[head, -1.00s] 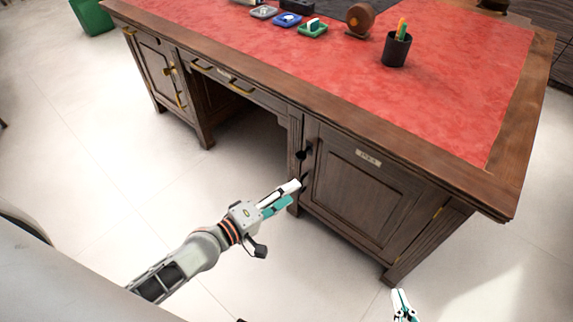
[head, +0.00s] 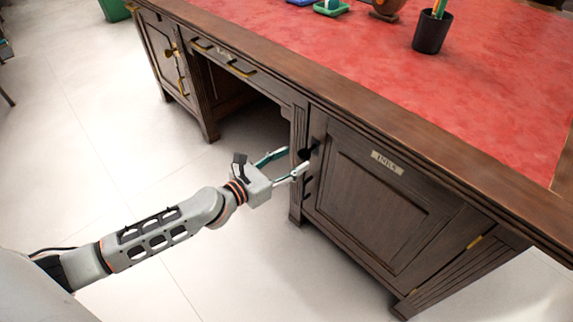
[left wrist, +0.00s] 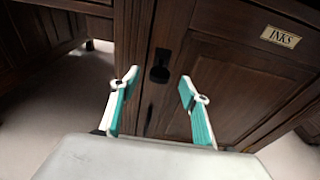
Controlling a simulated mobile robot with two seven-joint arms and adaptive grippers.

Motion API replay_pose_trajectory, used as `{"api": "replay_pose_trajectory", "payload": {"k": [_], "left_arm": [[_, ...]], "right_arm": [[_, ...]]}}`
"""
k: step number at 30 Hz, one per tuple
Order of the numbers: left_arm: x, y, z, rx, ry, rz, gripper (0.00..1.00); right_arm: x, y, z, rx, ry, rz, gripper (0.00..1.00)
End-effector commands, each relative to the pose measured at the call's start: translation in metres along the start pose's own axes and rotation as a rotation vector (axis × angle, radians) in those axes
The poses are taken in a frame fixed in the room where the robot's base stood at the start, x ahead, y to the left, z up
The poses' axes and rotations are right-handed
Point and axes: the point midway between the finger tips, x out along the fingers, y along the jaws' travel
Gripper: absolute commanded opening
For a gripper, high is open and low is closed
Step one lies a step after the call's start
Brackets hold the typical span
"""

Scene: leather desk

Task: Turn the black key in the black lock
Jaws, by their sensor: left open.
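The black lock (head: 306,154) is on the upper left edge of the desk's right cabinet door (head: 375,200). It also shows in the left wrist view (left wrist: 160,67) as a small black shape. The black key cannot be clearly told apart from the lock. My left gripper (head: 293,161) is open and empty, just in front of the lock. In the left wrist view, its two teal-padded fingers (left wrist: 158,79) stand apart, one to each side below the lock, with no visible contact. My right gripper is out of view.
A label reading INKS (head: 387,162) is on the door. A black handle (head: 307,187) is below the lock. The kneehole (head: 245,115) is open to the left. A pen cup (head: 432,32) stands on the red desktop (head: 350,45). Pale floor in front is clear.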

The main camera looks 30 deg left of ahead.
Motion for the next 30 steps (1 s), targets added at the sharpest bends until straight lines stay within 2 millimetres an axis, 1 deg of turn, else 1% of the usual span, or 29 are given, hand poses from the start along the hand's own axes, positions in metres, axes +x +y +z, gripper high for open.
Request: {"api": "replay_pose_trajectory", "payload": {"k": [1,3,10,15,23,24,26,27,28,29,30], "left_arm": [[0.009,0.000,-0.002,0.000,0.001,0.000,0.46],[0.019,-0.001,-0.003,0.000,0.002,0.000,0.46],[0.045,-0.001,-0.003,0.001,0.003,-0.001,0.46],[0.054,-0.001,-0.002,0.003,0.001,-0.001,0.46],[0.056,-0.001,-0.001,0.004,0.001,0.000,0.46],[0.056,-0.001,-0.001,0.004,0.001,0.000,0.43],[0.055,-0.001,-0.001,0.004,0.001,0.000,0.28],[0.055,-0.001,-0.001,0.004,0.001,0.000,0.17],[0.055,-0.001,-0.001,0.004,0.001,0.000,0.10],[0.055,-0.001,-0.001,0.004,0.001,0.000,0.04],[0.055,-0.001,-0.001,0.004,0.001,0.000,0.04]], "right_arm": [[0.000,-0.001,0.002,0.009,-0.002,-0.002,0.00],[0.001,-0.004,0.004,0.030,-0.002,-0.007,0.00],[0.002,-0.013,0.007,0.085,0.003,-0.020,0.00],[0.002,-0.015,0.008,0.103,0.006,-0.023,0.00],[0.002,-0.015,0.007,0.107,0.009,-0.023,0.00],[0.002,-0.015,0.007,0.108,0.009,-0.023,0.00],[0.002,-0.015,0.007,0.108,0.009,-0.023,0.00],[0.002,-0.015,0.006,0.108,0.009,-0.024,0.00],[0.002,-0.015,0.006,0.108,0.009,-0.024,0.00],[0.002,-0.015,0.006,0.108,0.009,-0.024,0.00],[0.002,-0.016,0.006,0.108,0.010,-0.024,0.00]]}}
